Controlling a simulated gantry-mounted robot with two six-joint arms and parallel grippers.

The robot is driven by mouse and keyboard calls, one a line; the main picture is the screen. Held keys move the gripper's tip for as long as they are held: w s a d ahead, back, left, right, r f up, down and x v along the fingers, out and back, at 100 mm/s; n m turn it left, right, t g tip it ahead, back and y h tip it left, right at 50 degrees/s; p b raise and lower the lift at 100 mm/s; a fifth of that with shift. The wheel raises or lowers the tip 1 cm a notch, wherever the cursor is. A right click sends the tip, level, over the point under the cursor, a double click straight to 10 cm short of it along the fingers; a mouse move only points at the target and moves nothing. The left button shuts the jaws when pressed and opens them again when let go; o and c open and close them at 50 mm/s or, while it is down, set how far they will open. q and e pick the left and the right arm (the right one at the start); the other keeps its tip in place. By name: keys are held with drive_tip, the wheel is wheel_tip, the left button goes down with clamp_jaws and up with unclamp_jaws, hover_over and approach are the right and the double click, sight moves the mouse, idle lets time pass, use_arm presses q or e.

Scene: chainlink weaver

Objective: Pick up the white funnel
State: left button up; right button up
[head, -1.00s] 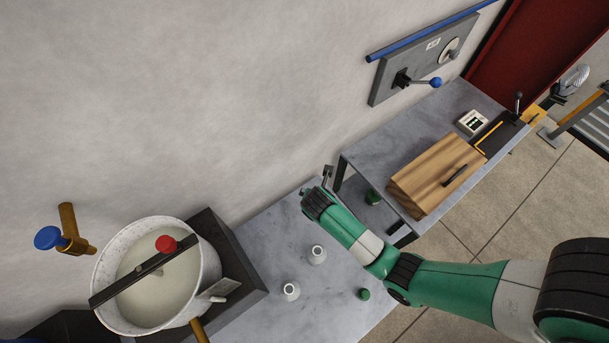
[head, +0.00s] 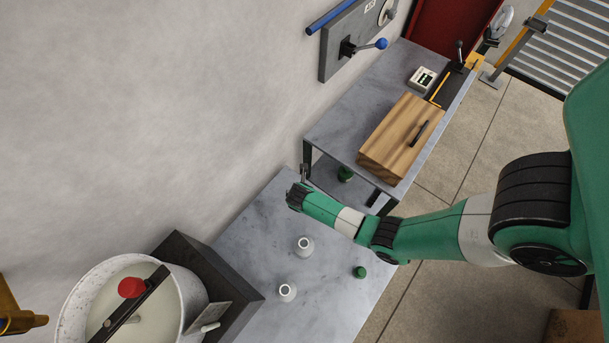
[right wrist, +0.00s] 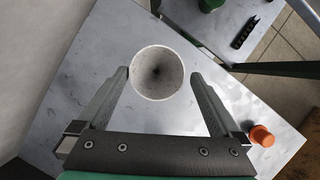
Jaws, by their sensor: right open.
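The white funnel (right wrist: 158,72) shows in the right wrist view as a round pale rim with a dark hole in its middle. It is over the grey table, between the finger ends of my right gripper (right wrist: 160,75). The gripper is open, with the fingers apart on either side of the funnel; I see a gap to the right finger. In the head view my right gripper (head: 302,182) is at the table's far corner near the wall. I cannot make out the funnel there. My left gripper is not in view.
Two white bottles (head: 304,246) (head: 287,291) and a green piece (head: 360,272) are on the grey table (head: 245,238). A large white pot (head: 70,300) is at lower left. A second table holds a wooden box (head: 400,138). An orange piece (right wrist: 261,136) lies right of my gripper.

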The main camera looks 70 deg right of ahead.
drive_tip(key=b+x, duration=0.1)
drive_tip(key=x, duration=0.1)
drive_tip(key=b+x, duration=0.1)
drive_tip(key=x, duration=0.2)
drive_tip(key=shift+w+d, duration=0.2)
drive_tip(key=shift+d, duration=0.1)
drive_tip(key=c, duration=1.1)
drive_tip(key=shift+c, duration=0.2)
drive_tip(key=shift+r, duration=0.15)
wheel_tip(320, 180, up, 3)
drive_tip(key=shift+p, duration=0.85)
drive_tip(key=s+a+r+p, duration=0.4)
drive_tip(key=s+a+r, duration=0.5)
drive_tip(key=s, duration=0.1)
drive_tip(key=shift+s+a+r, duration=0.2)
drive_tip(key=shift+s+r, duration=0.05)
drive_tip(key=shift+r, duration=0.15)
